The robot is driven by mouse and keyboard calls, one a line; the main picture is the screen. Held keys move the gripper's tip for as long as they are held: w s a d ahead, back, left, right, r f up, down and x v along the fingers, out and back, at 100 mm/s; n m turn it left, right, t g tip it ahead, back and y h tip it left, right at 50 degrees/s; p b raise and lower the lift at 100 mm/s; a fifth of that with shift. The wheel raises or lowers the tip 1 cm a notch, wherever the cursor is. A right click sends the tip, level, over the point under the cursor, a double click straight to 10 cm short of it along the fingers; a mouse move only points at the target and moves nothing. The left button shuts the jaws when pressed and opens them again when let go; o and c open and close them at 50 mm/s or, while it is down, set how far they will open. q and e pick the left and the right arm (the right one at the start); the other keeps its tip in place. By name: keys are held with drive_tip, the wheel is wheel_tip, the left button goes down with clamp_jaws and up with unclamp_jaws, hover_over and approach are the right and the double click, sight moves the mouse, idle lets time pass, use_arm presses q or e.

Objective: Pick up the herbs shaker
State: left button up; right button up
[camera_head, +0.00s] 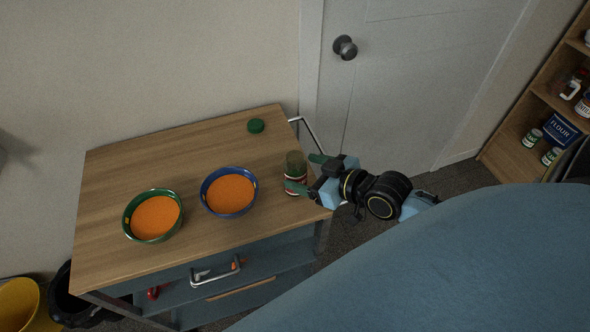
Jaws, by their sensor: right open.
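The herbs shaker (295,172) looks like a small jar with a dark green upper part and a red and white label. It stands upright near the right edge of the wooden cart top (188,150). My right gripper (304,173) comes in from the right, open, with its green fingertips at the shaker, one on the far side and one on the near side. I cannot tell whether the fingers touch it. A loose green lid (256,126) lies farther back on the top. My left gripper is not in view.
A blue-rimmed bowl (229,171) and a green-rimmed bowl (131,207), both with orange contents, stand left of the shaker. A metal handle bar (308,131) sticks out at the cart's right side. A shelf (511,135) with jars is at far right.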

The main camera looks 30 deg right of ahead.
sight(289, 168)
drive_tip(key=x, duration=0.5)
drive_tip(key=shift+a, duration=0.25)
drive_tip(key=shift+r, duration=0.1)
drive_tip(key=c, duration=1.2)
